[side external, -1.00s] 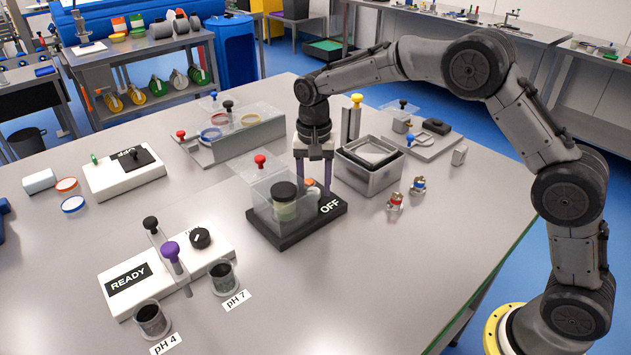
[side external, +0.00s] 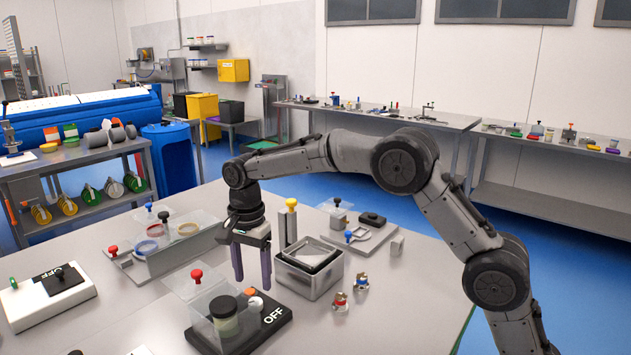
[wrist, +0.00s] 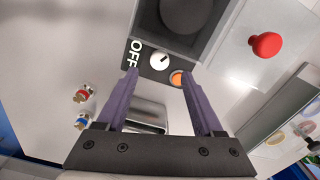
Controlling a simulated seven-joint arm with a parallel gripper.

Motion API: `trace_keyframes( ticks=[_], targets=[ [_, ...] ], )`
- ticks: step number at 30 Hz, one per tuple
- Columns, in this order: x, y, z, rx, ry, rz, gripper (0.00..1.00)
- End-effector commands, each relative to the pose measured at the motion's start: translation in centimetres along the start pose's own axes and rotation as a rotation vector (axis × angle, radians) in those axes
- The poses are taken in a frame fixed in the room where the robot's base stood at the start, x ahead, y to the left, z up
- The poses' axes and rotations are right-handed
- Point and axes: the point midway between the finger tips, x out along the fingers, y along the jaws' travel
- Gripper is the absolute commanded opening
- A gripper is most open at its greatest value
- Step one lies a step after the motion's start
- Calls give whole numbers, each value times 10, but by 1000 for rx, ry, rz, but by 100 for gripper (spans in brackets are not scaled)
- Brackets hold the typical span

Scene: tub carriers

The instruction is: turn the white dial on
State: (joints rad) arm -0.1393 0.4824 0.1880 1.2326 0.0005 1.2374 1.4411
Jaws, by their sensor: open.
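The white dial (wrist: 159,61) sits on a black-based device (side external: 280,335), beside an orange button (wrist: 178,78) and an "OFF" label (wrist: 134,53). In the side view the white dial (side external: 255,304) is small. A black-lidded jar (side external: 223,308) stands on the device, with a clear cover (side external: 190,287) bearing a red knob (side external: 197,275) beside it. My gripper (side external: 252,284) is open and empty, pointing down above the dial. In the wrist view the dial shows just beyond the gap between my fingertips (wrist: 159,73). The dial's exact pointer angle is hard to read.
An open metal box (side external: 309,280) stands close right of my gripper, with a yellow-knobbed post (side external: 291,222) behind it. Small red and blue fittings (side external: 340,301) lie to the right. A white "OFF" box (side external: 25,308) is at left. The table's right front is clear.

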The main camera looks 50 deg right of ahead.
Motion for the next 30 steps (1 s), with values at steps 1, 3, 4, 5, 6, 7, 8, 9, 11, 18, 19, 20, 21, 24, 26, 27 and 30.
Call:
trace_keyframes(
  ticks=[1,3,4,5,6,7,8,9,11,18,19,20,21,24,26,27,30],
  targets=[
    [-10,-1,0,0,1,-4,69],
    [-23,-1,0,-1,1,-4,69],
    [-28,-1,0,-1,1,-4,69],
    [-33,0,0,-1,1,-3,69],
    [-40,-1,0,-1,1,-4,69],
    [-46,-1,0,-1,1,-3,69],
    [-52,-1,0,-1,1,-4,69],
    [-58,-1,0,-1,1,-3,69],
    [-69,-1,0,-1,1,-4,69],
    [-111,11,-6,12,8,-53,69],
    [-116,13,-6,13,9,-60,69],
    [-121,16,-7,15,10,-68,69],
    [-127,19,-7,17,12,-79,69],
    [-142,30,-8,17,16,-103,69],
    [-150,36,-9,17,18,-117,69],
    [-156,41,-10,17,20,-128,69],
    [-169,54,-10,12,25,-152,69]
  ],
)
